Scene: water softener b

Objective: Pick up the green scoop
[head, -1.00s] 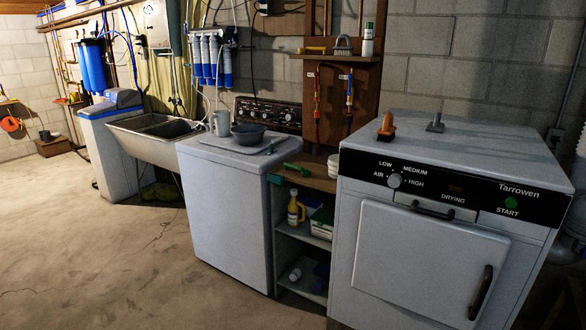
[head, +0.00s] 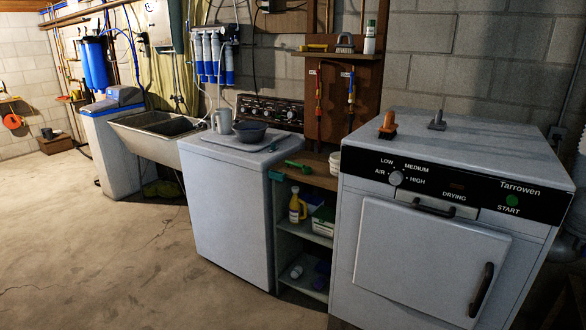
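The green scoop (head: 299,165) lies on the wooden top of the narrow shelf unit, between the white washer and the dryer. Its rounded end is at the left and its handle points right. It looks small and flat from here. My gripper and arm are not in view, and nothing touches the scoop from above.
The taller dryer (head: 430,240) stands right of the shelf. White stacked cups (head: 335,164) are near the scoop. Open concrete floor (head: 110,260) lies in front and left.

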